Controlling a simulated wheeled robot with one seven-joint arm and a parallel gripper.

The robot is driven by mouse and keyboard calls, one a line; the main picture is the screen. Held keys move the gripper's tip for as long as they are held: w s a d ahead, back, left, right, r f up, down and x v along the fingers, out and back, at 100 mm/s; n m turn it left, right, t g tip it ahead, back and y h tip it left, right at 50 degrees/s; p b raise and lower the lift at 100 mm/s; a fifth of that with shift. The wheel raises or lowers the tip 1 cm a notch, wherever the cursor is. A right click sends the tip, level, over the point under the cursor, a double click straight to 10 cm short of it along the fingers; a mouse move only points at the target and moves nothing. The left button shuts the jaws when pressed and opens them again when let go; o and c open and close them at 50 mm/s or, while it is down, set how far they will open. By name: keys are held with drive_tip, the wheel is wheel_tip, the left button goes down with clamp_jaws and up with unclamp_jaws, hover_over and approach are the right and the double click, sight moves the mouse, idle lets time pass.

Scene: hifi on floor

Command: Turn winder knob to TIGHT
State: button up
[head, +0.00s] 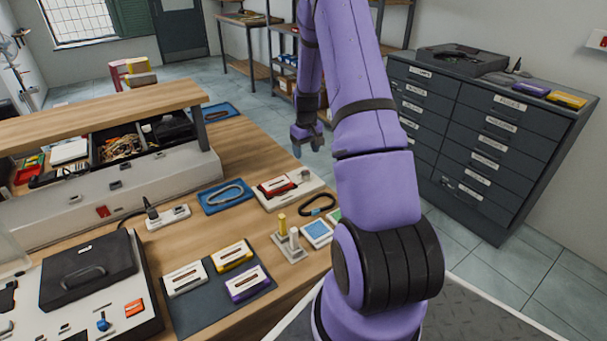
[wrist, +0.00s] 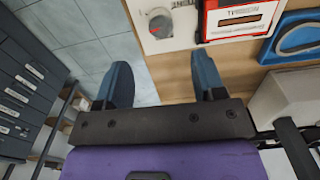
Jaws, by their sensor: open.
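The winder is a white plate (head: 309,187) near the far right edge of the wooden bench, with a red-framed cassette (head: 274,187) on it. In the wrist view the plate (wrist: 181,38) carries a round grey knob (wrist: 159,24) beside the red cassette (wrist: 240,17). Small lettering by the knob is too small to read, so its setting cannot be told. My gripper (head: 307,138) is open and empty, with blue fingers, above and beyond the bench's far edge. In the wrist view my gripper (wrist: 166,80) has its fingers apart, short of the knob and not touching it.
A blue tray (head: 225,196) with a grey loop lies left of the winder. A black carabiner (head: 318,204) and a small stand (head: 291,245) are in front. A dark drawer cabinet (head: 480,140) stands at right. Several cassettes lie on a dark mat (head: 190,318).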

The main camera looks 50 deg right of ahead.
sight(306, 173)
wheel_tip(306, 173, down, 10)
drive_tip(key=shift+f, duration=0.1)
idle(0.4)
drive_tip(key=c, duration=0.9)
